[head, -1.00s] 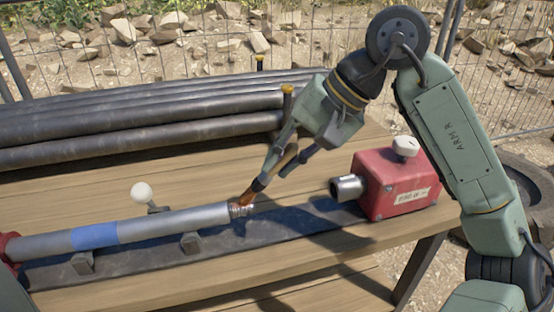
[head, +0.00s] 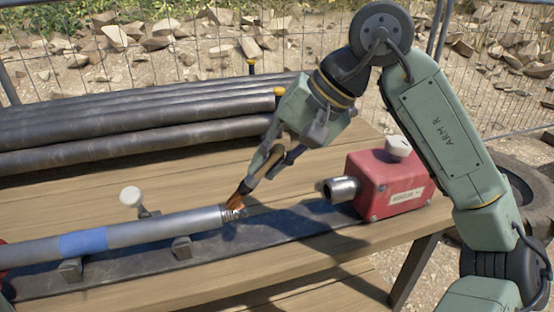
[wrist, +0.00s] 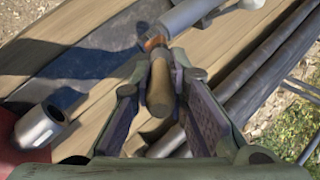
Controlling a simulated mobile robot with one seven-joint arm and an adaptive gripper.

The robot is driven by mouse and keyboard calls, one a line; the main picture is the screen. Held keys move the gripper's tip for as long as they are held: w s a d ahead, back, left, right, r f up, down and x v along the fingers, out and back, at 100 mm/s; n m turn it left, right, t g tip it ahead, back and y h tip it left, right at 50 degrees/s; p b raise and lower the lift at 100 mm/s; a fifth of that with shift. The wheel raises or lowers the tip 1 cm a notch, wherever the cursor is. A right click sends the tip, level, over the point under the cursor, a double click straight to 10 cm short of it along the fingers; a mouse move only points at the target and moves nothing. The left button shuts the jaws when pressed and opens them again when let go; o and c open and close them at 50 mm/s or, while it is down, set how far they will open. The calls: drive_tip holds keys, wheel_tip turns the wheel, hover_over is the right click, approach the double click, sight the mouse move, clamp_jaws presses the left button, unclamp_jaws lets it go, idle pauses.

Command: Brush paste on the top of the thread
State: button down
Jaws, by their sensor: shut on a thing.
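A grey pipe (head: 150,234) with a blue band (head: 83,242) lies along a dark rail, with its threaded end (head: 235,211) pointing right. My gripper (head: 270,160) is shut on a brush with a dark wooden handle and orange-brown bristles (head: 239,193). The brush slants down to the left, and its bristles appear to touch the top of the thread. In the wrist view the brush handle (wrist: 159,88) sits between my fingers, with the pipe (wrist: 190,14) beyond it. The bristle tips partly cover the thread. I cannot tell how much paste is on it.
A red box (head: 385,182) with a metal socket (head: 340,189) and white knob stands right of the thread. Dark pipes (head: 130,130) are stacked behind. A white-knobbed clamp (head: 131,197) stands by the pipe. The front planks (head: 200,277) are clear.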

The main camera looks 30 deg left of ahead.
drive_tip(key=shift+s+a, duration=0.25)
drive_tip(key=shift+s, duration=0.05)
drive_tip(key=shift+w+d+b, duration=0.35)
drive_tip(key=shift+w+d, duration=0.5)
drive_tip(key=shift+w, duration=0.15)
drive_tip(key=shift+r+p, duration=2.15)
drive_tip(key=shift+r, duration=0.85)
